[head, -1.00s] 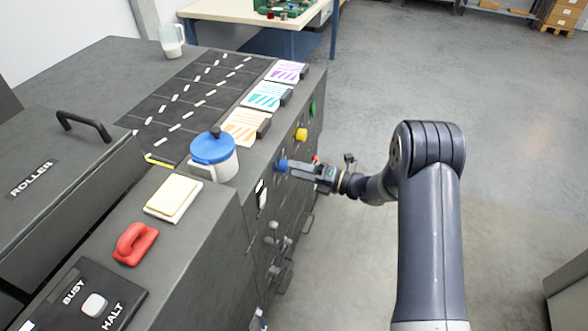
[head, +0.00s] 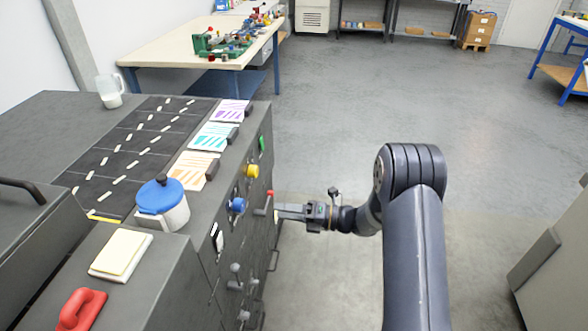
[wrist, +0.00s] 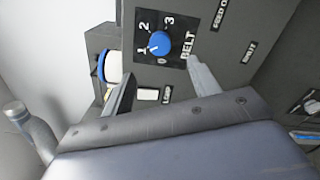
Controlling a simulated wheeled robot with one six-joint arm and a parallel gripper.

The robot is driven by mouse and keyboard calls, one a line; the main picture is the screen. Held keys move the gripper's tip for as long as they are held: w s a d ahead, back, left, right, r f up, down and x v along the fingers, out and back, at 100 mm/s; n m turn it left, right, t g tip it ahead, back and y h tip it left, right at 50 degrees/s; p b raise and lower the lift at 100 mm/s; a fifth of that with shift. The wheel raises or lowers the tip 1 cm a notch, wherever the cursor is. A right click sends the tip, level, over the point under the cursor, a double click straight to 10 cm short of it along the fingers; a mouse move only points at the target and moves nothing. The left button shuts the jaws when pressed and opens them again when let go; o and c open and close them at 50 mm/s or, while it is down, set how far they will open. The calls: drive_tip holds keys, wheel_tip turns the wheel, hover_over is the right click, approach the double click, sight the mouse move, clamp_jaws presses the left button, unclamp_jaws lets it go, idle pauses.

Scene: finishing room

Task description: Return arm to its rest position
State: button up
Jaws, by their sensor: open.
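My arm reaches from the right of the head view toward the front panel of the dark machine (head: 185,262). My gripper (head: 279,212) is beside that panel, its fingers pointing left at it. In the wrist view the two fingers (wrist: 163,88) stand apart with nothing between them. A blue knob (wrist: 159,44) labelled BELT, with marks 1, 2 and 3, is just beyond the fingertips and apart from them. In the head view the blue knob (head: 237,205) is left of the gripper. A red-tipped lever (head: 268,198) shows close to the fingers; I cannot tell if they touch.
A yellow knob (head: 251,171) and a green button (head: 261,144) are on the panel.

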sight(243, 206)
drive_tip(key=a, duration=0.3)
drive_tip(key=a+p, duration=0.1)
drive_tip(key=a, duration=0.5)
drive_tip(key=shift+w+a+r+p, duration=0.1)
drive_tip(key=shift+w+a+p, duration=0.2)
drive_tip(key=shift+a+p, duration=0.1)
drive_tip(key=shift+a, duration=0.4)
